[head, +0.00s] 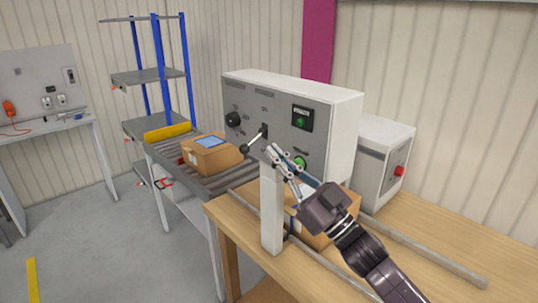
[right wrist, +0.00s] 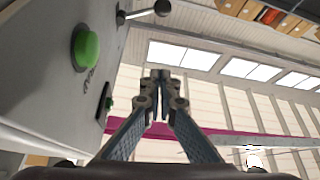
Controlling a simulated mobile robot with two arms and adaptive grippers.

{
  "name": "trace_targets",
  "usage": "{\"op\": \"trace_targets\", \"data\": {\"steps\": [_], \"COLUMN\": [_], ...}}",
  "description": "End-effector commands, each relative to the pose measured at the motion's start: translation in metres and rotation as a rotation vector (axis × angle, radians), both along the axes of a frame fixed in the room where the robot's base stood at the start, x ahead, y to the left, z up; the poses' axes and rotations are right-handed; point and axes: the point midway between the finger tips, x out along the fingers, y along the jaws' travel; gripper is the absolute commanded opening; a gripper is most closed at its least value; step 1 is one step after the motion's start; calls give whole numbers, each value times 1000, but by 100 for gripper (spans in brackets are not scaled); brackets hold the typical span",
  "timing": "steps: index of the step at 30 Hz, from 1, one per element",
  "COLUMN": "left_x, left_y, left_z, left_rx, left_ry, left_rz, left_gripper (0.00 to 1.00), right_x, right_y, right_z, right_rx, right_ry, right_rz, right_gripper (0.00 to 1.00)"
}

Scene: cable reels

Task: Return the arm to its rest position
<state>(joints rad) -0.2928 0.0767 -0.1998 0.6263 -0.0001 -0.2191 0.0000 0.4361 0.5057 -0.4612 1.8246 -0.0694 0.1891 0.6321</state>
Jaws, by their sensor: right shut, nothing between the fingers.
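My right gripper (head: 276,158) is shut and empty, raised in front of the grey control panel (head: 285,122) of a white machine. Its closed fingertips also show in the right wrist view (right wrist: 160,76), apart from the panel. A green button (head: 300,162) sits on the panel just right of the fingers, and it is large at the left of the right wrist view (right wrist: 86,48). A lever with a black knob (head: 244,149) sticks out to the left of the fingers. My right arm reaches in from the lower right, over the wooden table. My left gripper does not show.
A white post (head: 272,215) stands right beside my right gripper. A cardboard box (head: 349,206) is on the wooden table (head: 440,232), partly behind my arm. Another box (head: 212,155) lies on the roller conveyor (head: 215,184). A smaller white unit (head: 382,158) stands to the right.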

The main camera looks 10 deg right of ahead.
Motion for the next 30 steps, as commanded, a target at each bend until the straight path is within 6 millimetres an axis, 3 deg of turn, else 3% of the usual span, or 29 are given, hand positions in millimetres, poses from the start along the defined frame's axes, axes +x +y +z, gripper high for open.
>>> {"op": "trace_targets", "data": {"steps": [8, 11, 13, 17, 22, 26, 30], "left_x": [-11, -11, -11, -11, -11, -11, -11], "left_y": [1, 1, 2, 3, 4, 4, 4], "left_z": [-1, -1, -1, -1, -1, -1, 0], "left_rx": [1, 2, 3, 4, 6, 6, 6], "left_ry": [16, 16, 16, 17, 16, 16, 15], "left_rz": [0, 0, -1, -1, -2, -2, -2], "left_gripper": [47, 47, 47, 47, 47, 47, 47], "right_x": [0, 2, 4, 2, -28, -79, -153], "right_y": [0, -1, -4, -17, -44, -68, -89], "right_z": [0, -11, -30, -93, -198, -277, -346], "right_rx": [0, 0, -1, -30, -119, -221, -341], "right_ry": [2, 33, 92, 283, 608, 873, 1147], "right_rz": [-2, -26, -68, -197, -369, -465, -520], "right_gripper": [0, 0, 0, 0, 0, 0, 0]}}
